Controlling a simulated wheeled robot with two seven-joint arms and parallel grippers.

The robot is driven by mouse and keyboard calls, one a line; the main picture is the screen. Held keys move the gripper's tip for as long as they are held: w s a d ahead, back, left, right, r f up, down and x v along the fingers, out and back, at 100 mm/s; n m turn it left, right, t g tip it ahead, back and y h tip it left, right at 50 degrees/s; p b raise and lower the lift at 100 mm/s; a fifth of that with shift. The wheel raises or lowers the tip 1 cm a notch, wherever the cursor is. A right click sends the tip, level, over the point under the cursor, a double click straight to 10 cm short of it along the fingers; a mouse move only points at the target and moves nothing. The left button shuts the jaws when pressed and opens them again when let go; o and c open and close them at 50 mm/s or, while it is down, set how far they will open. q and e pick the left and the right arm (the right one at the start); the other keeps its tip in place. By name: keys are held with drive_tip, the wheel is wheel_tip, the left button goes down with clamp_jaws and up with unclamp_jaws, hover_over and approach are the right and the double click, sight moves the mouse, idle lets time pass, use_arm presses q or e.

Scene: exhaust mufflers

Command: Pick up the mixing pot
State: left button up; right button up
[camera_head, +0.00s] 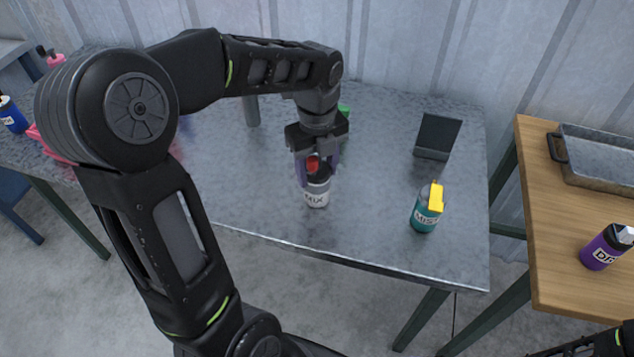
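The mixing pot (316,196) is a small white and dark container with a red part on top. Its front label seems to read "MIX". It stands on the grey metal table (380,230), near the middle of the front edge. My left gripper (318,170) reaches down over it from above, with a finger on each side of its upper part. I cannot tell whether the fingers touch it. The gripper hides part of its top. Only a dark piece of my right arm shows at the bottom right corner; its gripper is out of view.
A teal bottle with a yellow top (426,210) stands to the right. A dark stand (437,137) is behind it, and a green item (344,110) is partly hidden behind my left gripper. A wooden table (560,240) at right holds a metal tray (600,180) and a purple bottle (602,248).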

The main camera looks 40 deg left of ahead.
use_arm(q)
drive_tip(key=c, duration=0.9)
drive_tip(key=shift+r, duration=0.1)
wheel_tip(320, 180, up, 10)
drive_tip(key=shift+f, duration=0.1)
idle(0.5)
